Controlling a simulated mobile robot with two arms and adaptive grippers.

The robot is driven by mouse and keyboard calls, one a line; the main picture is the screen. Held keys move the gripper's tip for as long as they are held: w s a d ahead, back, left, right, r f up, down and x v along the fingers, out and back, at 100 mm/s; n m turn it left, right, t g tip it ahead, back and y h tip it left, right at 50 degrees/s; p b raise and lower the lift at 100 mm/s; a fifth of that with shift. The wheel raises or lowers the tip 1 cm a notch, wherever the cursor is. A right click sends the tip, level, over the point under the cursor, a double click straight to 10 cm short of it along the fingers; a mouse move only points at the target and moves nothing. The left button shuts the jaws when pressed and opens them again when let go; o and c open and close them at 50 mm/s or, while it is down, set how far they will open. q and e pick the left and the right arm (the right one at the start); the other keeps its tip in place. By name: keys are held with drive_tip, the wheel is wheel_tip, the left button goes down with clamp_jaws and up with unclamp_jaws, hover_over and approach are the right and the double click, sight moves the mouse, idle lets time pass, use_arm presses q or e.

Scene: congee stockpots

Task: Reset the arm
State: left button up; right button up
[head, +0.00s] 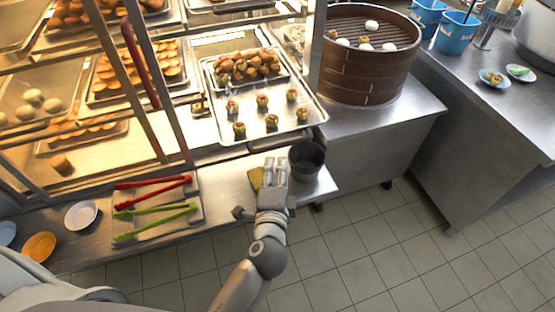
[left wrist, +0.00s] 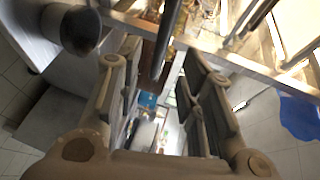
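My left gripper (head: 275,163) reaches over the front edge of the steel counter, between a yellow piece (head: 255,178) and a dark round pot (head: 306,160). In the left wrist view, the two fingers of the left gripper (left wrist: 160,75) stand apart with a clear gap and nothing held between them. The head view does not show whether the fingers touch the counter. My right gripper is in neither view.
Red tongs (head: 153,182) and green tongs (head: 155,212) lie on a tray left of the gripper. A glass food case (head: 140,55) stands behind. A bamboo steamer (head: 368,75) is at the back right. Tiled floor (head: 370,255) is free in front.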

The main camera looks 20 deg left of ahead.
use_arm(q)
drive_tip(key=shift+s+d+r, duration=0.15)
drive_tip(key=shift+s, duration=0.55)
drive_tip(key=s+f+n+g+h, duration=0.15)
drive_tip(key=s+f+g, duration=0.3)
drive_tip(key=f, duration=1.15)
drive_tip(key=s+f+n+g+h, duration=0.1)
drive_tip(key=s+f+g+h, duration=0.3)
drive_tip(key=f, duration=1.2)
drive_tip(key=s+a+f+n+g, duration=0.2)
drive_tip(key=s+f, duration=0.4)
drive_tip(key=s, duration=0.4)
drive_tip(key=s+a+f+n+g+y, duration=0.1)
drive_tip(key=s+a+f+n+g, duration=0.1)
drive_tip(key=s+a+f+n, duration=0.2)
drive_tip(key=s+a+f+n+g+y, duration=0.1)
drive_tip(key=s+a+f+n, duration=0.3)
drive_tip(key=s+f, duration=0.6)
drive_tip(key=s+a+g, duration=0.1)
drive_tip(key=s, duration=0.5)
drive_tip(key=shift+s+a, duration=0.25)
drive_tip(key=shift+s, duration=0.05)
drive_tip(key=shift+y, duration=0.25)
